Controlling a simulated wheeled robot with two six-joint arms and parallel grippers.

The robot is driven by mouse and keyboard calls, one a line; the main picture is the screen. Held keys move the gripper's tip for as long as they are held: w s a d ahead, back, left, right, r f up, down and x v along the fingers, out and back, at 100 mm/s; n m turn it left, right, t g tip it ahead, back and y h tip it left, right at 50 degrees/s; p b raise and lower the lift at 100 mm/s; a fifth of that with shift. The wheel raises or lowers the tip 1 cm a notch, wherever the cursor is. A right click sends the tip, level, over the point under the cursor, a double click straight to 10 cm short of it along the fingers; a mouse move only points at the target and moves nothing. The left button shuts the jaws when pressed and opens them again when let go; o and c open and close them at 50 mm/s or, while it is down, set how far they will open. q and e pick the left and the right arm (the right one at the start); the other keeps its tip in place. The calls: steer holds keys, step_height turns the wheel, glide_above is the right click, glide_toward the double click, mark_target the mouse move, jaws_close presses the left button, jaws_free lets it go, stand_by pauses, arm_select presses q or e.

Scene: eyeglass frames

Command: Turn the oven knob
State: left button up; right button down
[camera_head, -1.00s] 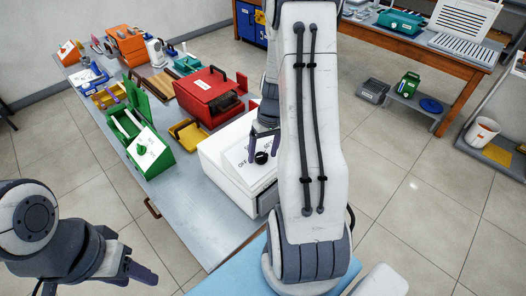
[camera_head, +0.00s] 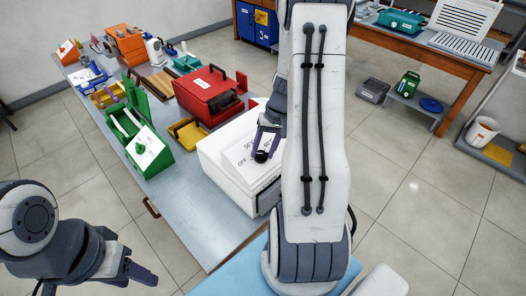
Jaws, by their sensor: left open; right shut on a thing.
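The oven is a white box (camera_head: 224,183) with a sloped dial panel, near the right end of the grey workbench. Its black knob (camera_head: 260,157) sits on the panel, among printed markings such as "OFF". My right gripper (camera_head: 265,146) is at the panel with its purple fingers around the knob and is shut on it. The fingers hide part of the knob and some markings. My large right arm link hides the right side of the box. My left gripper (camera_head: 136,277) is open and empty at the lower left, off the bench and away from the oven.
A red case (camera_head: 207,92), a yellow tray (camera_head: 188,132) and a green box with a white sloped front (camera_head: 148,152) stand left of and behind the oven. More tools crowd the far bench. The bench's near-left surface (camera_head: 196,215) is bare.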

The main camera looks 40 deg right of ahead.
steer(key=m, duration=0.1)
steer(key=m+t+y+b, duration=0.1)
steer(key=m, duration=0.1)
steer(key=m+b, duration=0.1)
steer(key=m, duration=0.1)
steer(key=shift+d+f+t, duration=0.1)
steer(key=shift+d+t, duration=0.2)
steer(key=shift+t, duration=0.1)
steer(key=shift+s+d+m+t+y+b, duration=0.1)
steer(key=shift+m+t+y+b, duration=0.25)
steer(key=shift+m, duration=0.75)
steer(key=shift+m+t+y+b, duration=0.25)
steer(key=shift+m+t+b, duration=0.2)
steer(key=shift+m, duration=0.65)
steer(key=shift+c, duration=1.4)
jaws_free()
steer(key=v, duration=1)
steer(key=shift+r+b, duration=0.25)
steer(key=shift+b, duration=0.2)
steer(key=shift+s+d, duration=0.1)
steer(key=shift+s, duration=0.05)
